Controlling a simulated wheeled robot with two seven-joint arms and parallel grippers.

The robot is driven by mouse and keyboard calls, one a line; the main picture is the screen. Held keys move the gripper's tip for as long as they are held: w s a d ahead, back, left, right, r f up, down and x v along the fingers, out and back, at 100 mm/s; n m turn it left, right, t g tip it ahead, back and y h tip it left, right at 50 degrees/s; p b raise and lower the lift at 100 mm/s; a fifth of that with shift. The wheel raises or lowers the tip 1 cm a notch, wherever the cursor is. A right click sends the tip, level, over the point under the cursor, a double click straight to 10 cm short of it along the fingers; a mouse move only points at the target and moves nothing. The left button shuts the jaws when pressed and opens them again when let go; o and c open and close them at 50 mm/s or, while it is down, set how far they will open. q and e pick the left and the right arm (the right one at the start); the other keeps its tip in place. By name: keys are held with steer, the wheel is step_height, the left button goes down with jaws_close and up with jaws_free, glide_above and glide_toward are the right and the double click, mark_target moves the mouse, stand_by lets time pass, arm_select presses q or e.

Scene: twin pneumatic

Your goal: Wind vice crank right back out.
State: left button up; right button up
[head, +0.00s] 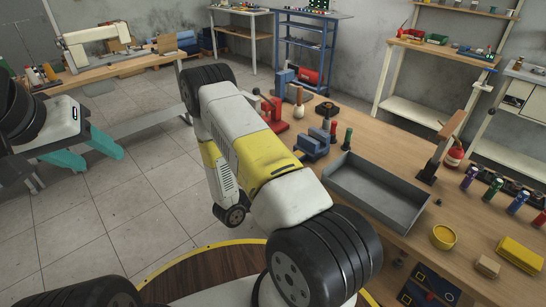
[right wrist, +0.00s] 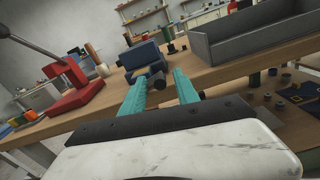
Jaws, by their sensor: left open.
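A blue vice (head: 312,145) stands on the wooden bench, left of the grey tray. It also shows in the right wrist view (right wrist: 143,54), just beyond my right fingers. Small dark and tan parts at its near side, perhaps the crank (right wrist: 157,79), show between the fingertips; I cannot tell its angle or any contact. My right gripper (right wrist: 159,76) has its two teal fingers apart, pointing at the vice. In the head view it is hidden behind my right arm. My left gripper (head: 102,162) is open and empty over the floor at the left, far from the bench.
A red lever press (right wrist: 72,88) stands left of the vice. The grey tray (head: 378,190) is to its right. Another blue object (head: 285,77) stands at the bench's far end. A yellow bowl (head: 443,237) and several coloured cylinders stand further right. The tiled floor at left is clear.

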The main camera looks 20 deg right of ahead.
steer(key=shift+c, duration=0.5)
jaws_close()
steer(key=shift+r, duration=0.1)
steer(key=w+a+n, duration=0.1)
steer(key=w+n, duration=0.3)
steer(key=n, duration=1.3)
steer(key=w+a+f+n, duration=0.1)
steer(key=w+n, duration=0.3)
steer(key=n, duration=1.3)
steer(key=shift+a+f, duration=0.25)
steer(key=shift+a, duration=0.45)
